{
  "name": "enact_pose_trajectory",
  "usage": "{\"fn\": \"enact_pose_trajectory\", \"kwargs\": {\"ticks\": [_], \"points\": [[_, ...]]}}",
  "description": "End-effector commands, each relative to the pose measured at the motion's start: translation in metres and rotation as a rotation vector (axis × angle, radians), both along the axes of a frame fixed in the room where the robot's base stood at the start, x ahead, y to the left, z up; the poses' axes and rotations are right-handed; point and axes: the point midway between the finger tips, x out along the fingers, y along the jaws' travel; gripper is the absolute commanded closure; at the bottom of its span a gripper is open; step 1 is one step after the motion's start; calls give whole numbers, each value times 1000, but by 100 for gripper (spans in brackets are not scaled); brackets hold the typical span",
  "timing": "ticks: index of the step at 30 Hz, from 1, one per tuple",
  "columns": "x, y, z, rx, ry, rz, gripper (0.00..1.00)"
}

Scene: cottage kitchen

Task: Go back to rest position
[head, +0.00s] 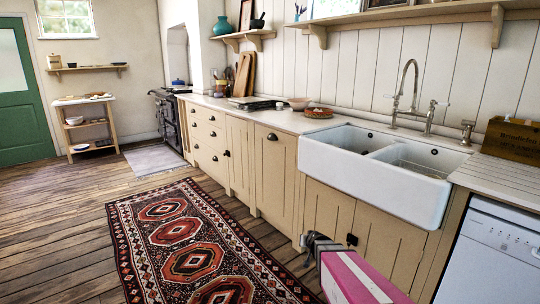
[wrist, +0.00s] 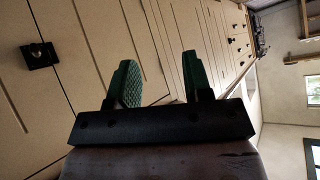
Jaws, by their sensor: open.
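My gripper (wrist: 160,60) is open in the wrist view, with its two green-padded fingers apart and nothing between them. In the head view my gripper (head: 312,242) shows small and dark at the lower middle, at the end of my pink arm. It is in front of the beige cupboards below the sink. I cannot tell whether it touches the cupboard front. The cupboard doors (head: 328,208) look closed. In the wrist view a black knob (wrist: 38,55) on a cupboard front (wrist: 95,35) shows to the left of the fingers.
The white double sink (head: 375,175) juts out above the cupboards. A white appliance (head: 490,255) stands at the lower right. A patterned red rug (head: 180,230) lies on the wooden floor (head: 50,225), which is open to the left. A small shelf table (head: 88,125) stands far back.

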Motion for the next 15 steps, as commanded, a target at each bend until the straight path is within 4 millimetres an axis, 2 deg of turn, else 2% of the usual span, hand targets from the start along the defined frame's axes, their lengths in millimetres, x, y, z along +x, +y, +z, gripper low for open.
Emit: {"fn": "enact_pose_trajectory", "kwargs": {"ticks": [1,6,12,15], "points": [[-22,5,10,2,65,34,54],[-87,13,28,-17,329,110,54],[-168,3,53,-84,635,116,54],[-197,-4,64,-119,748,95,54]]}}
